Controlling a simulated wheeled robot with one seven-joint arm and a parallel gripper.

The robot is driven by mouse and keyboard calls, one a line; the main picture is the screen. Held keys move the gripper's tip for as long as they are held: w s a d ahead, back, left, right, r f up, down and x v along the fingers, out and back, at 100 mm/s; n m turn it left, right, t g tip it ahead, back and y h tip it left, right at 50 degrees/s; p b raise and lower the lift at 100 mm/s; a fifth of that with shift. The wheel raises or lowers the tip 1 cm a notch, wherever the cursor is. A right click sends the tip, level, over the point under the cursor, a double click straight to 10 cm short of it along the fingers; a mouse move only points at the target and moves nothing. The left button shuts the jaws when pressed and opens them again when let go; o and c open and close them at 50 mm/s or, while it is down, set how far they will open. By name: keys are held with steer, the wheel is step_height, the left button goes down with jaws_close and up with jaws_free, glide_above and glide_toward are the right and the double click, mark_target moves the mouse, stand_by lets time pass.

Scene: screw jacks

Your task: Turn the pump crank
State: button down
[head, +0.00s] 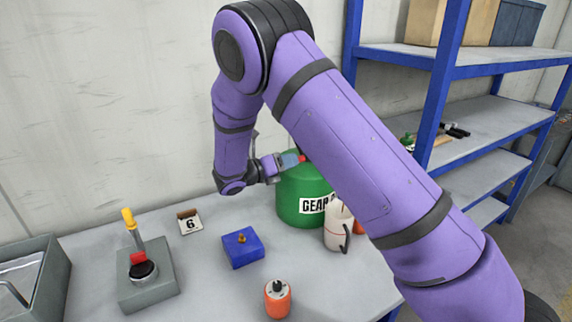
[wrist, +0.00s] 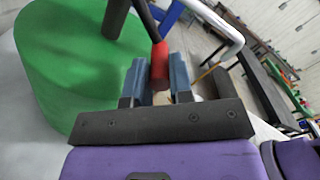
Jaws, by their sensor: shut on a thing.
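A green drum (head: 297,205) with a white label reading "GEAR" stands at the back of the bench, partly behind my arm. In the wrist view the drum (wrist: 65,75) fills the left side, with a dark post (wrist: 115,18) rising from its top. The pump crank's red grip (wrist: 159,62) hangs from a black crank arm (wrist: 146,20). My gripper (wrist: 158,80) has its two blue fingers shut on the red grip. In the head view my gripper (head: 290,160) is at the drum's top edge, with a bit of red (head: 302,158) at its tips. My arm hides most of the crank there.
A white jug (head: 337,228) stands right of the drum. Blue shelving (head: 440,90) stands at right. A pale bent tube (wrist: 215,20) passes near the fingers.

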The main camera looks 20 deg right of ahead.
steer(key=r+n, duration=0.1)
steer(key=s+n, duration=0.1)
steer(key=shift+r+n, duration=1.35)
steer(key=shift+n, duration=0.6)
steer(key=shift+r+n, duration=0.9)
steer(key=shift+n, duration=0.6)
steer(key=shift+r+n, duration=0.95)
steer(key=shift+n, duration=0.6)
steer(key=c, duration=1)
jaws_free()
steer(key=a, duration=0.3)
steer(key=s+a, duration=0.1)
steer(key=a, duration=0.3)
steer(key=s+a, duration=0.1)
steer(key=a, duration=0.2)
steer(key=shift+a, duration=0.25)
